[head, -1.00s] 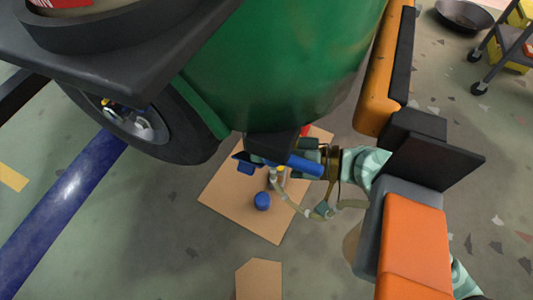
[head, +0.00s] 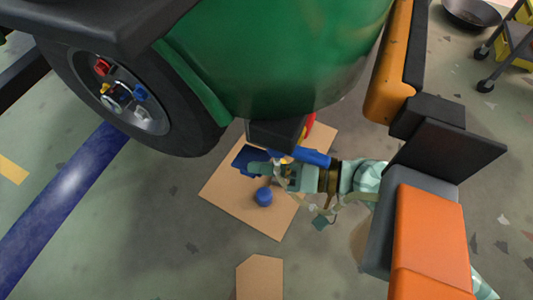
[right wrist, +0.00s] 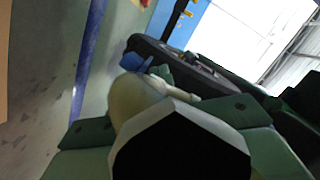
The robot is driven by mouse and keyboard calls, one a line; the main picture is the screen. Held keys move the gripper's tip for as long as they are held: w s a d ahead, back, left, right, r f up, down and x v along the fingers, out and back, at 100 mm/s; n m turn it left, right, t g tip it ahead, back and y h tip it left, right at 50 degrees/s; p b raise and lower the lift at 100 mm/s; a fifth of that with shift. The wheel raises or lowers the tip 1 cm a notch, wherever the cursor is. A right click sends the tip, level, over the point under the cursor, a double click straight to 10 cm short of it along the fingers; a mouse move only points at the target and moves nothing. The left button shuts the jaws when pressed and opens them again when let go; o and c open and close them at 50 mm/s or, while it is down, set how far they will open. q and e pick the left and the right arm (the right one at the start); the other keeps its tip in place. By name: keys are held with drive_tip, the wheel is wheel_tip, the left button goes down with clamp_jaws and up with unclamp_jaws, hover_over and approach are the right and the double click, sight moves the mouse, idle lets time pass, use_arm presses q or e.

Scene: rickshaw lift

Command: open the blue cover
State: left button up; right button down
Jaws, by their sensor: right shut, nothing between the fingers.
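A blue flap-like piece (head: 248,158), which looks like the blue cover, sits under the dark block below the green body; it also shows in the right wrist view (right wrist: 133,62). A blue cylinder (head: 312,157) lies to its right. My right gripper (head: 262,168) comes in from the right, below the cylinder, with its shut, empty fingertips close to the blue piece. I cannot tell if they touch. My gripper hides part of the piece, and its hinge is not clear. My left gripper is not in view.
A brown cardboard sheet (head: 232,190) lies on the floor below, with a blue round cap (head: 264,196) above or on it. A black wheel (head: 130,95) stands to the left. An orange post (head: 392,65) rises to the right. The floor at lower left is clear.

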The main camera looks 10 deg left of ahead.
drive_tip(key=shift+s+a+f+b, duration=0.1)
drive_tip(key=shift+s+f+b, duration=0.1)
drive_tip(key=shift+f, duration=0.25)
drive_tip(key=shift+s+f+b, duration=0.15)
drive_tip(key=shift+f+b, duration=0.05)
drive_tip(key=shift+f, duration=0.25)
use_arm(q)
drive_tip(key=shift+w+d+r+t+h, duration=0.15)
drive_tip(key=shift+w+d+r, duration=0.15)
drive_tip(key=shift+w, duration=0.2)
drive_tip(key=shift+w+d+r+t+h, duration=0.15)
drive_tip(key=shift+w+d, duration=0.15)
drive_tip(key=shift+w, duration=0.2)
use_arm(e)
drive_tip(key=f+n+t, duration=0.1)
drive_tip(key=f+n, duration=0.1)
drive_tip(key=n, duration=0.1)
drive_tip(key=f+n+t+h, duration=0.1)
drive_tip(key=f+n, duration=0.1)
drive_tip(key=n, duration=0.1)
drive_tip(key=w+f+n+t, duration=0.1)
drive_tip(key=f+n, duration=0.1)
drive_tip(key=shift+n+h, duration=0.3)
drive_tip(key=shift+n, duration=0.1)
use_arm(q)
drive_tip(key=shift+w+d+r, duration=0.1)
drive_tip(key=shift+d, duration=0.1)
